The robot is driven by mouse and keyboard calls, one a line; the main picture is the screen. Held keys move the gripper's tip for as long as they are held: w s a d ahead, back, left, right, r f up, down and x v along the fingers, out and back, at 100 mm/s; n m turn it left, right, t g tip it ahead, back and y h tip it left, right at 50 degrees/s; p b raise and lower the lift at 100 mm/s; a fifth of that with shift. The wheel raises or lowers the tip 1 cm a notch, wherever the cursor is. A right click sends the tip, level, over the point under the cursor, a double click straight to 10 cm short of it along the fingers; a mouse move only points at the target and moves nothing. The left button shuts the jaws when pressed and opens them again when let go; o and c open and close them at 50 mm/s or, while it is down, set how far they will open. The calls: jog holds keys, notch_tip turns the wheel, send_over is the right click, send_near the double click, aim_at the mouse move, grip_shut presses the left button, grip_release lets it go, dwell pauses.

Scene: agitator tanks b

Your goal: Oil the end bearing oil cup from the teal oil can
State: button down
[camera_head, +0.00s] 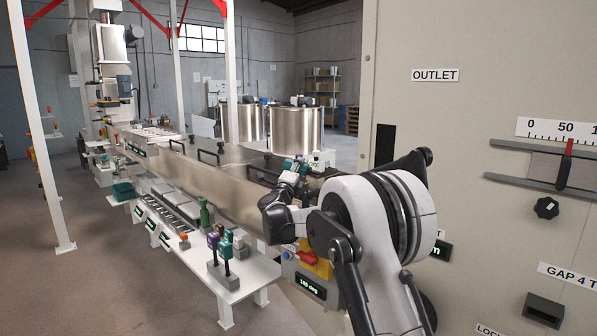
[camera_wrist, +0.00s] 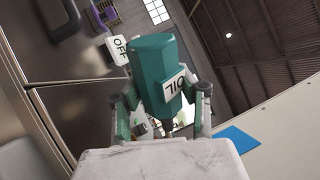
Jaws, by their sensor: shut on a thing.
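The teal oil can (camera_wrist: 155,70), with a white OIL label, fills the middle of the wrist view, tilted. My gripper (camera_wrist: 160,103) is shut on it, with one finger on each side. In the head view the teal can (camera_head: 296,163) shows small, held by my gripper (camera_head: 288,178) above the near end of the long steel trough. A small pale fitting with a dark top (camera_head: 317,160) stands just right of the can; I cannot tell whether it is the end bearing oil cup. The can's spout and any contact are too small to tell.
The steel trough (camera_head: 215,185) runs away to the back left, with black handles on its lid. A white bench (camera_head: 245,272) beside it bears purple and teal-topped items. A large beige cabinet (camera_head: 470,120) marked OUTLET closes off the right. Open floor lies at left.

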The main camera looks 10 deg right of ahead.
jog(key=shift+r+m, duration=0.2)
jog(key=shift+m, duration=0.2)
jog(key=shift+r, duration=0.1)
jog(key=shift+d+r+m+h, duration=0.2)
jog(key=shift+m+h, duration=0.1)
jog(key=shift+m, duration=0.3)
dwell(1.4)
jog(key=shift+a+f+n, duration=0.1)
jog(key=shift+f+n, duration=0.35)
jog(key=shift+n, duration=0.15)
jog(key=shift+a+f+n+y+b, duration=0.1)
jog(key=shift+f+n+y+b, duration=0.15)
jog(key=shift+n, duration=0.25)
jog(key=shift+a+f+n+y+b, duration=0.15)
jog(key=shift+n+b, duration=0.15)
jog(key=shift+n, duration=0.2)
jog(key=shift+d, duration=0.1)
